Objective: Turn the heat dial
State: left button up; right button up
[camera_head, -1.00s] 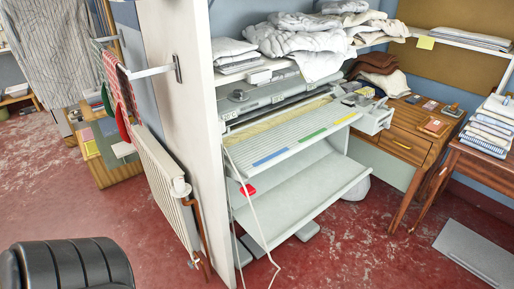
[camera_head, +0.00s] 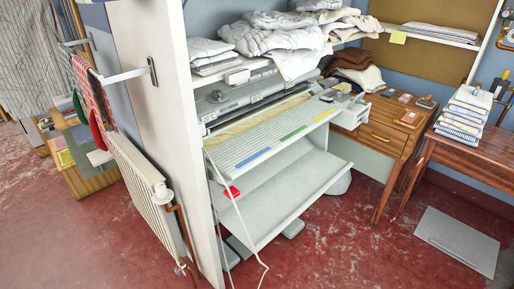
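The rotary ironer (camera_head: 270,145) stands in the middle, behind the end of a white partition. Its ribbed feed board carries blue, yellow and green strips, and a padded roller shows behind it. A grey control box (camera_head: 343,106) sits at the ironer's right end, with small parts on top. A red piece (camera_head: 231,192) shows at the ironer's lower left. Neither of my grippers is in view.
A white partition (camera_head: 160,70) with a radiator (camera_head: 143,190) stands left of the ironer. A wooden desk (camera_head: 385,125) and a table (camera_head: 470,150) with folded cloths are at the right. A white cord hangs to the floor. Red floor in front is clear; a grey panel (camera_head: 457,240) lies at right.

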aim_at(338, 93)
jog(key=i+l+z, duration=0.1)
jog(key=i+l, duration=0.55)
jog(key=i+l+z, duration=0.15)
jog(key=i+l, duration=0.5)
jog(key=i+l+z, duration=0.1)
jog(key=i+l, duration=0.65)
jog(key=i+l+z, duration=0.15)
jog(key=i+l, duration=0.4)
jog(key=i, duration=0.15)
jog(key=u, duration=1.65)
